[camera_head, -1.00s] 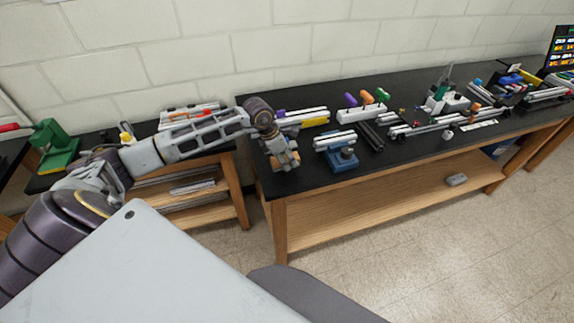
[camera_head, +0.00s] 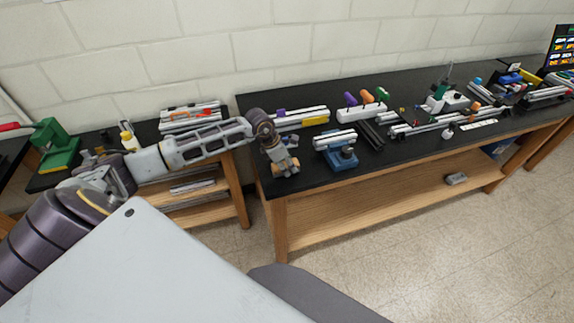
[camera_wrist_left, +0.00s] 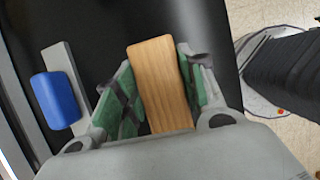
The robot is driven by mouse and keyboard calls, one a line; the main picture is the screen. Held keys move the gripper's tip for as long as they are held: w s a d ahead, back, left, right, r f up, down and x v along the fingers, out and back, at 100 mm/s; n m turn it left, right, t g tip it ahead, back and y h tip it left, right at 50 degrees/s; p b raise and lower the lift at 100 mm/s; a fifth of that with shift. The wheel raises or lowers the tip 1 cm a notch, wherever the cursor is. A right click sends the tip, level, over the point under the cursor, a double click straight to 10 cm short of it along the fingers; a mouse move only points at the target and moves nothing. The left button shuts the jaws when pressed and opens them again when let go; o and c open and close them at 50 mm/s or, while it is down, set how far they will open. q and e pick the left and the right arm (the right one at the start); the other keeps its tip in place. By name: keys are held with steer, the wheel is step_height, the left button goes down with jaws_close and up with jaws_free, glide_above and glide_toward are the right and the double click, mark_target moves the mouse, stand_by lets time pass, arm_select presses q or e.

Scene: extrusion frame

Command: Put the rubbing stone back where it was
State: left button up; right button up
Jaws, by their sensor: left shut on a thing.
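My left gripper (camera_head: 285,168) is at the near left end of the long black bench. In the left wrist view its green-padded fingers (camera_wrist_left: 155,95) are shut on a tan, wood-grained block (camera_wrist_left: 162,80). This block may be the rubbing stone; its look alone does not settle it. In the head view the block is small and mostly hidden by the gripper. The black bench top (camera_wrist_left: 110,25) lies below it; I cannot tell whether the block touches it. My right gripper is not in view.
A blue vise-like device (camera_head: 342,158) holding light bars stands just right of the gripper. Behind are light and yellow bars (camera_head: 305,119) and a white rack with coloured handles (camera_head: 362,111). A grey block (camera_head: 457,178) lies on the lower shelf (camera_head: 380,206).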

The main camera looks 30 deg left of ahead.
mark_target(276, 166)
arm_select(q)
steer(key=shift+s+f, duration=0.15)
steer(key=shift+f, duration=0.15)
steer(key=o, duration=0.9)
steer(key=shift+o, duration=0.3)
steer(key=shift+f, duration=0.15)
steer(key=shift+r+p, duration=0.4)
steer(key=shift+r, duration=0.2)
steer(key=shift+s+a+r+b, duration=0.1)
steer(key=shift+a+r+b, duration=0.2)
steer(key=shift+r, duration=0.4)
steer(key=b+v, duration=0.1)
steer(key=v, duration=0.7)
steer(key=shift+r+b, duration=0.3)
steer(key=shift+b, duration=0.1)
steer(key=shift+v, duration=0.95)
